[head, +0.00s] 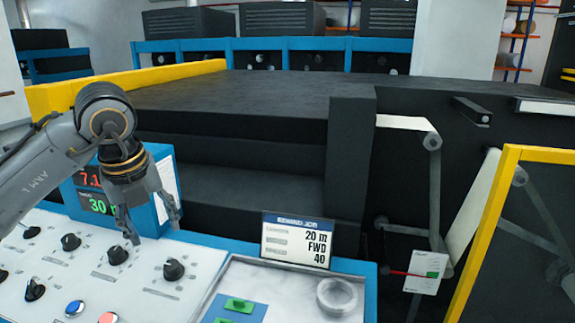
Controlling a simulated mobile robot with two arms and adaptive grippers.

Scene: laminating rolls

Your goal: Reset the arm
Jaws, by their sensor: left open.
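My left arm comes in from the left, and its gripper (152,219) hangs over the control panel (140,278). The gripper points down, is open and holds nothing. It is in front of the blue display box (163,215) and hides part of it. Red and green digits show on the box beside the arm. Black knobs (118,255) and (174,270) stand on the panel below and near the fingertips. I cannot tell the exact gap between fingertips and panel. My right gripper is not in view.
A job card (296,241) reading "20 m FWD 40" stands behind a tray (285,287) with a clear ring (337,296) and green pieces on a blue pad. A blue button (75,308) is at the front. A yellow-framed guard (480,235) and rollers are at the right.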

